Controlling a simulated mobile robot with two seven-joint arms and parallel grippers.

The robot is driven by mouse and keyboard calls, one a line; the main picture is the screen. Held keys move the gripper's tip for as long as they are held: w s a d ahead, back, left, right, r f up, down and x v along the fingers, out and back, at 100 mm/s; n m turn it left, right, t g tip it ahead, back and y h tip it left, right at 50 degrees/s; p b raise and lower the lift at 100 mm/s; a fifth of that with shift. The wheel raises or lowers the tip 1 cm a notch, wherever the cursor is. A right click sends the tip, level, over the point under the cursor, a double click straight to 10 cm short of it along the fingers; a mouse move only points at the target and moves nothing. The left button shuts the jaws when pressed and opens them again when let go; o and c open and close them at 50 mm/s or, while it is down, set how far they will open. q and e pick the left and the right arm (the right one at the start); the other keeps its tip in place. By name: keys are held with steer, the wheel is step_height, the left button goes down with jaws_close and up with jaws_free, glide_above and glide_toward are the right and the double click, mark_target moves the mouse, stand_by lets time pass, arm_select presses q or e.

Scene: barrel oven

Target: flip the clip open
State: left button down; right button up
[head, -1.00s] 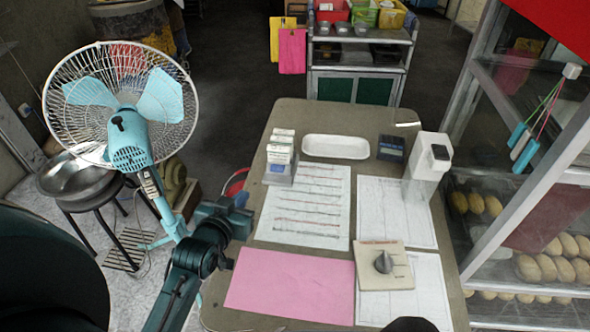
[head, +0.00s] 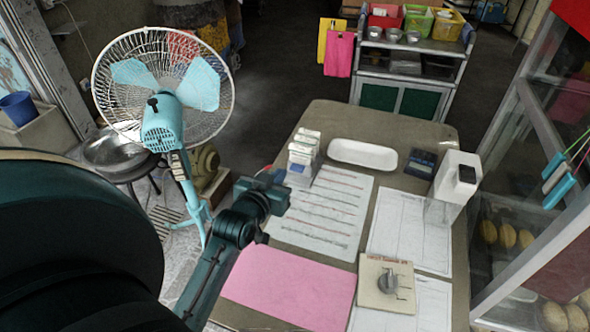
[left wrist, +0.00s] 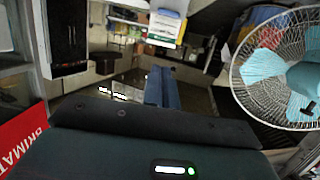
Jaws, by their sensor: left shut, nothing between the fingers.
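I cannot make out a clip for certain in either view. A beige panel with a grey knob (head: 387,284) lies on the near right part of the table (head: 300,113), over the papers. My left gripper (head: 272,180) is above the table's left edge, close to the stack of small white boxes (head: 303,150) and the lined sheet. In the left wrist view its blue fingers (left wrist: 161,88) are together with nothing between them. My right gripper is not in view.
A pink sheet (head: 290,287), a white tray (head: 362,154) and a white dispenser (head: 455,184) are on the table. A fan (head: 163,85) and a metal bowl (head: 118,153) stand to the left. A glass cabinet with bread (head: 530,210) is at the right.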

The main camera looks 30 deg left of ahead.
arm_select(q)
glide_above(299, 172)
steer(key=s, duration=0.2)
step_height(299, 172, down, 2)
steer(key=shift+s+a+f, duration=0.15)
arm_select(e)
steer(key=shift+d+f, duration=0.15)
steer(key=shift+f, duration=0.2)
arm_select(q)
step_height(299, 172, down, 3)
steer(key=shift+r+b, duration=0.2)
steer(key=shift+b, duration=0.2)
steer(key=shift+f, duration=0.8)
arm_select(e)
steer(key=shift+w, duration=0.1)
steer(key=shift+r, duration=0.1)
